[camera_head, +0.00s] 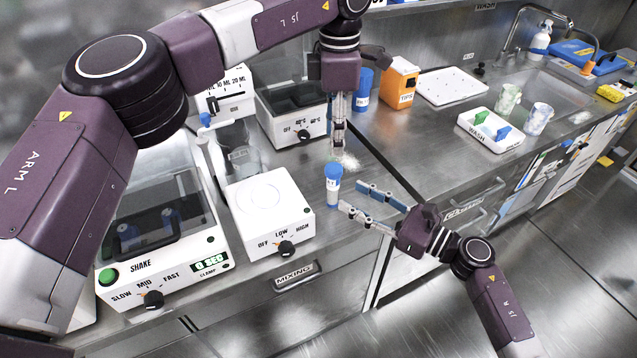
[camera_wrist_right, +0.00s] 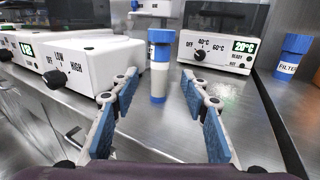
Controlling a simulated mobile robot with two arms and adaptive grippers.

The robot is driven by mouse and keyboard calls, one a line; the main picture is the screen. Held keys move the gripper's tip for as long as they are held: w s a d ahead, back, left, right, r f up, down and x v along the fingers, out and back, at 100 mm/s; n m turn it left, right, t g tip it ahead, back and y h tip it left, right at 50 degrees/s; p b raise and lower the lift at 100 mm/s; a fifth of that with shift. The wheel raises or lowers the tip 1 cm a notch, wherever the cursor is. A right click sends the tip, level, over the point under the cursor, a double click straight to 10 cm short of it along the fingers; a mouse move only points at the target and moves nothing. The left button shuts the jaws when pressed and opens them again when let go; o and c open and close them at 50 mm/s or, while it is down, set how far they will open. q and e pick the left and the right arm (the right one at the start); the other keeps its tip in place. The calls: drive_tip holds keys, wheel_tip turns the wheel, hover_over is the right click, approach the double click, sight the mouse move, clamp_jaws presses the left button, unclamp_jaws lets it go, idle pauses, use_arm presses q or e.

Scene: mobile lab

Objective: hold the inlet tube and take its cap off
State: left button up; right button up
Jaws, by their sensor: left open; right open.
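A small tube with a blue cap (camera_head: 333,172) stands upright on the steel bench, right of the mixing plate; its label is too small to read. It also shows in the right wrist view, where the tube (camera_wrist_right: 158,85) stands centred just ahead of the fingers. My right gripper (camera_head: 352,198) is open and low over the bench front, with its blue-padded fingertips (camera_wrist_right: 159,79) pointing at the tube and apart from it. My left gripper (camera_head: 338,140) points down above and slightly behind the blue cap, open and not touching it.
The mixing plate (camera_head: 265,205) and shaker (camera_head: 160,270) stand to the left. The heater box (camera_head: 285,115) is behind the tube. A blue-lidded filter bottle (camera_wrist_right: 290,55), orange tips box (camera_head: 399,82) and wash tray (camera_head: 491,137) stand further back or right. Bare bench lies right of the tube.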

sight(338, 189)
drive_tip(key=x, duration=0.7)
clamp_jaws()
idle(0.3)
